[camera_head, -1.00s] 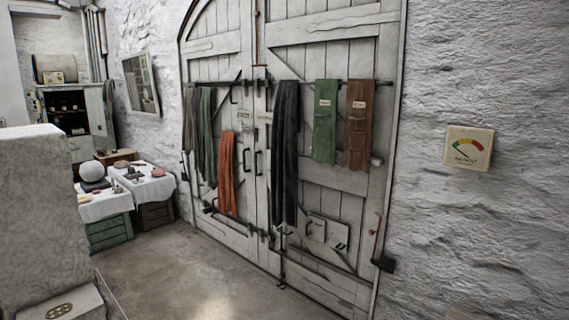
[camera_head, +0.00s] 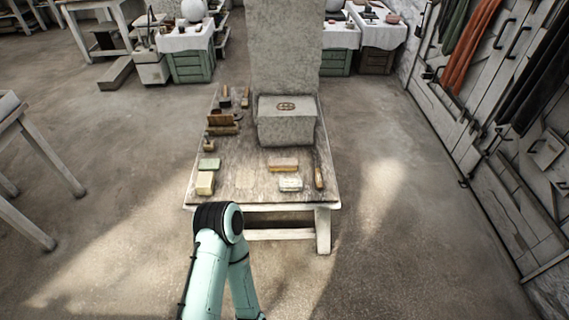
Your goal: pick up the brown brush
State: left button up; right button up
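Several small items lie on a low work table (camera_head: 245,205) ahead of me. I cannot tell for sure which is the brown brush. A narrow brown item (camera_head: 319,178) lies near the table's right edge, and a brown wooden item (camera_head: 222,121) sits at the left side. Two small dark-and-brown tools (camera_head: 226,97) lie at the far left of the tabletop. A teal arm of mine with a black joint rises at the bottom centre, in front of the table. Neither gripper is in view.
A grey stone block (camera_head: 286,122) stands on the table before a tall stone pillar (camera_head: 284,50). Small blocks lie near the front: green (camera_head: 209,164), cream (camera_head: 205,184), orange-topped (camera_head: 283,165), pale (camera_head: 290,184). Another table (camera_head: 22,125) is at the left.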

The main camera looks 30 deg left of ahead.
aim_at(276, 165)
jog(key=i+l+z, duration=0.15)
jog(key=i+z, duration=0.25)
jog(key=i, duration=1.35)
jog(key=i+u, duration=0.35)
jog(key=i+l+u, duration=0.2)
jog(key=i+u, duration=0.15)
jog(key=i+l+u, duration=0.25)
jog(key=u, duration=0.15)
jog(key=i+l+u, duration=0.2)
jog(key=u, duration=0.2)
jog(key=i+l+u, duration=0.2)
jog(key=u, duration=0.2)
jog(key=i+l+u, duration=0.1)
jog(key=l+u, duration=0.3)
